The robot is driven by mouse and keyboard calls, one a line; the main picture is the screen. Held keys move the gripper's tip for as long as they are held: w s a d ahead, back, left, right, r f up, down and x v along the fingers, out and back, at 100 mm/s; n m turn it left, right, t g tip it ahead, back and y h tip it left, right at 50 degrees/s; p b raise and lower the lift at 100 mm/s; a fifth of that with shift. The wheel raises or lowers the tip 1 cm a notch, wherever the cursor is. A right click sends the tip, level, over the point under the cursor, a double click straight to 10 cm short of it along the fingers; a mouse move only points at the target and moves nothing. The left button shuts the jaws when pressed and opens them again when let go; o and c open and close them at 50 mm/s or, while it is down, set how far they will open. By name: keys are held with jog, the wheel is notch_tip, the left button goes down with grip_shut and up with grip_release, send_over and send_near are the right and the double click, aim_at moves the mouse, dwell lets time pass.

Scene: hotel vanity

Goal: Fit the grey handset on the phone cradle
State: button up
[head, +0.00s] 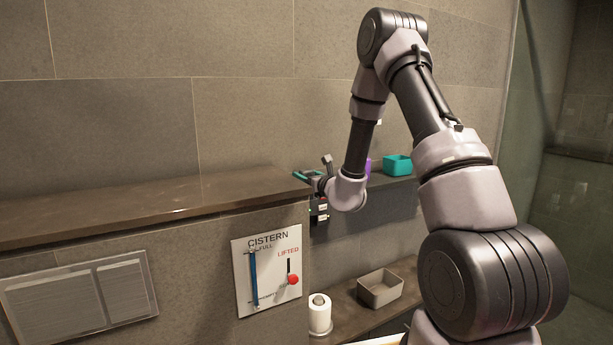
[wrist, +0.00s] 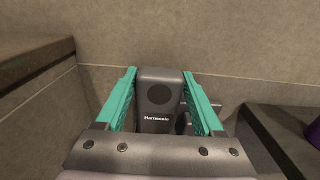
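The dark grey handset (wrist: 160,105) shows in the wrist view, upright, with a round patch and lettering on its face. My gripper (wrist: 160,72) has its two teal fingers on either side of it, with the tips close to its upper edges. I cannot tell if they press on it. In the head view my gripper (head: 303,176) is by the end of the stone ledge. A black unit with small red and green marks (head: 319,209) is just below it, possibly the cradle. A grey bracket-like part (wrist: 205,115) shows right of the handset in the wrist view, partly hidden by a finger.
The stone ledge (head: 130,207) runs along the left. A teal box (head: 397,165) and a purple item (head: 368,167), partly hidden by my arm, stand on the back shelf. Below are a grey bin (head: 380,289) and a paper roll (head: 320,315). A cistern panel (head: 270,270) is on the wall.

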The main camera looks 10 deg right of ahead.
jog(key=shift+o, duration=1.3)
jog(key=v, duration=1)
jog(key=shift+s, duration=0.4)
jog(key=shift+d, duration=0.15)
